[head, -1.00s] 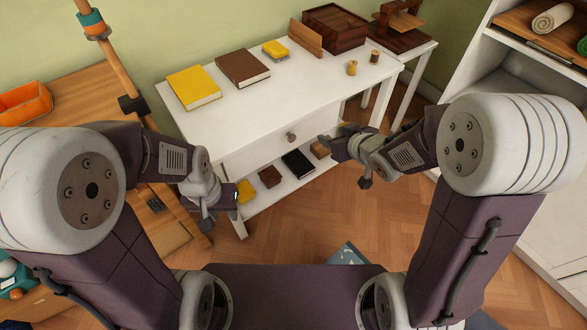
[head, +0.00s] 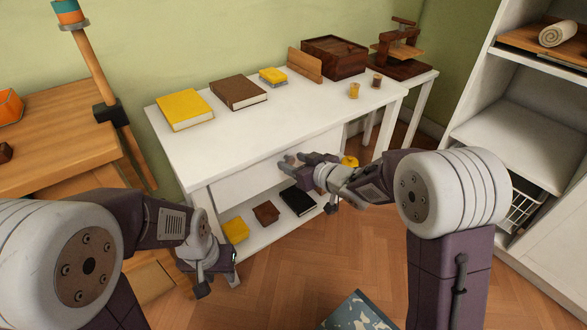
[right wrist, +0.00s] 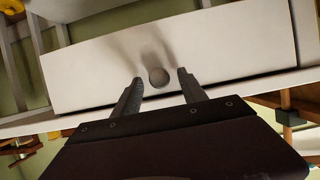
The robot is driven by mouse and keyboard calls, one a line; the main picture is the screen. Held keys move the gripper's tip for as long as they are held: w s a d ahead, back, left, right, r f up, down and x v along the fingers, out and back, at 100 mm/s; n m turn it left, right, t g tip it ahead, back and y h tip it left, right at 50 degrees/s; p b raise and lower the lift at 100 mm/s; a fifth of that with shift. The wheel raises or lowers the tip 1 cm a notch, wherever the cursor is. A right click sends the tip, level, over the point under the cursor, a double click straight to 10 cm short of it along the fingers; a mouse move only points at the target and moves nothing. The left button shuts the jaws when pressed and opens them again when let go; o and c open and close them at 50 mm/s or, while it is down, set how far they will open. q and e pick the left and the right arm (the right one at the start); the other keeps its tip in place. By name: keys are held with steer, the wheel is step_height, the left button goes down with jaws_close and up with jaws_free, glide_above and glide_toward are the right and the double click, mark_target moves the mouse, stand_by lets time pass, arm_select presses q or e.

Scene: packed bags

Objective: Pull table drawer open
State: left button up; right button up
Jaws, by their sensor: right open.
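The white table (head: 185,142) has a white drawer (head: 245,180) under its top, and the drawer looks shut. In the right wrist view the drawer front (right wrist: 95,70) fills the upper middle, with its round grey knob (right wrist: 158,77) near the centre. My right gripper (head: 293,161) is at the drawer front in the head view and partly hides the knob there. In the right wrist view my right gripper (right wrist: 158,80) is open, with one finger on each side of the knob and visible gaps. My left gripper (head: 222,264) hangs low by the table's front left leg; its jaw opening is unclear.
Books (head: 186,110), a wooden box (head: 335,57) and two spools (head: 354,91) are on the tabletop. The lower shelf (head: 262,232) holds several small items. A wooden bench (head: 60,150) stands left, a white shelf unit (head: 510,120) right.

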steer(key=shift+w+a+f, duration=0.1)
steer(key=shift+w, duration=0.15)
jaws_close()
stand_by(1.3)
